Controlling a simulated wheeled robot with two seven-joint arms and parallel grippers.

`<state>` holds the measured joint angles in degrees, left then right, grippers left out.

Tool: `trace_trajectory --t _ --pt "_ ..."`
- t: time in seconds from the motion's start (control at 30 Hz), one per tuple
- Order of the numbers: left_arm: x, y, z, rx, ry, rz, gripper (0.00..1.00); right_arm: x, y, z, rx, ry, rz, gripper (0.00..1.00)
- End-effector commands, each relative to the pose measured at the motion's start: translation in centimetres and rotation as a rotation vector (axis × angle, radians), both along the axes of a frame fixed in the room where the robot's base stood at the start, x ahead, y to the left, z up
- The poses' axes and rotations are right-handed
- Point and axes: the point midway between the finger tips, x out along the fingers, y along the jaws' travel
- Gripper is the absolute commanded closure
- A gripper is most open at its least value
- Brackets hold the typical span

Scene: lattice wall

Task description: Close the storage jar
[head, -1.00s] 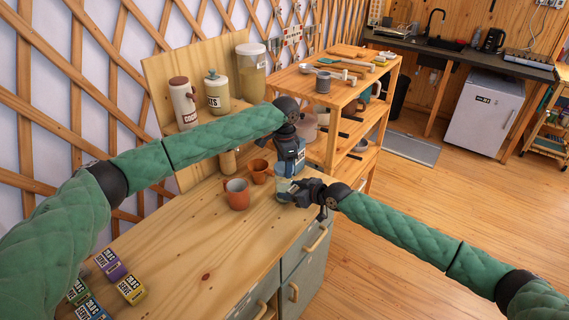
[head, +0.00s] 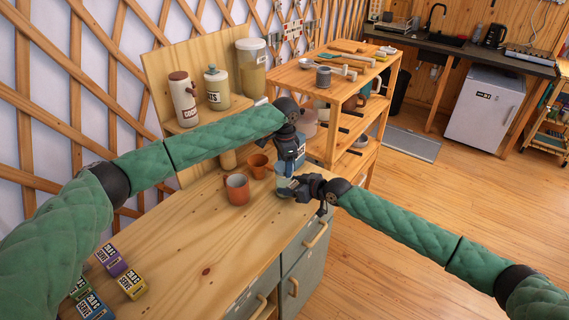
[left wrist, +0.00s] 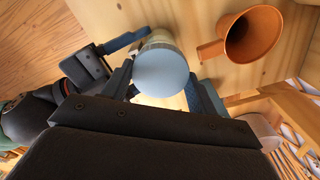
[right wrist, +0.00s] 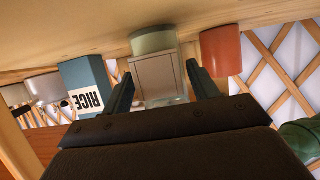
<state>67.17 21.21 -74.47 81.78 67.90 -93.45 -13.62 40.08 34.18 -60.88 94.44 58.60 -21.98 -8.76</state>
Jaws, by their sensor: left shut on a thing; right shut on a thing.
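The storage jar (head: 283,187) stands on the wooden counter near its right end, small and partly hidden by my grippers. In the right wrist view, which is upside down, the pale jar (right wrist: 153,42) sits between the fingers. My right gripper (head: 291,188) is shut on the jar from the side. My left gripper (head: 288,172) points down from above and is shut on a round light-blue lid (left wrist: 162,73). The lid is over the jar in the left wrist view. I cannot tell whether it touches the rim.
Two terracotta mugs (head: 237,189) (head: 258,166) stand just left of the jar. A blue rice box (right wrist: 88,85) is behind it. Several canisters (head: 216,88) stand on a raised shelf, and small boxes (head: 132,284) lie at front left. The middle of the counter is clear.

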Motion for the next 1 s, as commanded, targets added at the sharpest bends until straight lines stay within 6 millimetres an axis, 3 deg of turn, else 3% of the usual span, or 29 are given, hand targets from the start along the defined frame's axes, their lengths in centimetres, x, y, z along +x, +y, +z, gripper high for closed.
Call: trace_trajectory --t 1.0 --pt "0.0 0.0 -1.5 0.0 0.0 0.0 0.63 0.0 0.0 0.0 0.0 0.0 0.0 0.81"
